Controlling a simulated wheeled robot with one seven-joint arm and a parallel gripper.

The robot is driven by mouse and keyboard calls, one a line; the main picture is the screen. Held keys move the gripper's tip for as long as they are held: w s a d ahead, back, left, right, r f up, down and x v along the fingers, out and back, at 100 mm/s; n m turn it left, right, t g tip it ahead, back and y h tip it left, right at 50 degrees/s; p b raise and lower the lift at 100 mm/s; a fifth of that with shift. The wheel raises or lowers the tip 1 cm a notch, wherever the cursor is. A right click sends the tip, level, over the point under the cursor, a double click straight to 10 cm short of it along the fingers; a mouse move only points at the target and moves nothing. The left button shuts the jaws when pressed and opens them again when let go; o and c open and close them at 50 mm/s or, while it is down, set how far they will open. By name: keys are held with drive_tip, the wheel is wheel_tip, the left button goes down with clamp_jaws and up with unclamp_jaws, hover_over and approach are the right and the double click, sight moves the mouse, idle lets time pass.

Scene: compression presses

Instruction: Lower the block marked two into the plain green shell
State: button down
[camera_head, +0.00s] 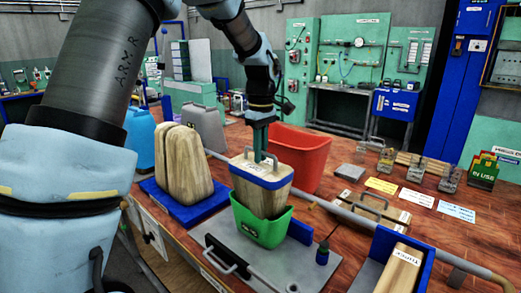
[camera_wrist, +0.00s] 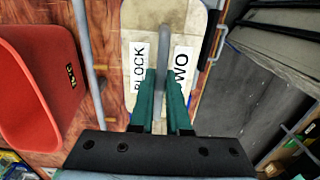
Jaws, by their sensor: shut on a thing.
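My gripper (camera_head: 262,158) is shut on the metal handle (camera_wrist: 162,70) of the block marked two (camera_head: 262,190). In the wrist view the block's pale top (camera_wrist: 135,25) carries the words BLOCK and TWO, on either side of the handle. The block is wooden, with a blue band near its top, and looks upright. Its lower end is behind the front rim of the green shell (camera_head: 262,232), so it appears partly inside. Most of the block stands above the rim. The shell has a small dark mark on its front and stands on a grey plate. How deep the block's bottom sits is hidden.
A larger wooden block (camera_head: 183,165) stands on a blue base at left. A red bin (camera_head: 300,150) is close behind the shell. A long grey bar (camera_head: 335,208) crosses the table. Another labelled wooden block (camera_head: 403,268) lies in a blue holder at right.

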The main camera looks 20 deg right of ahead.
drive_tip(key=shift+f+b, duration=2.4)
drive_tip(key=shift+f, duration=1.4)
drive_tip(key=shift+f+b, duration=0.3)
drive_tip(key=shift+f, duration=0.3)
drive_tip(key=c, duration=0.8)
unclamp_jaws()
wheel_tip(320, 180, up, 11)
drive_tip(key=shift+f+b, duration=0.1)
drive_tip(key=shift+b, duration=0.95)
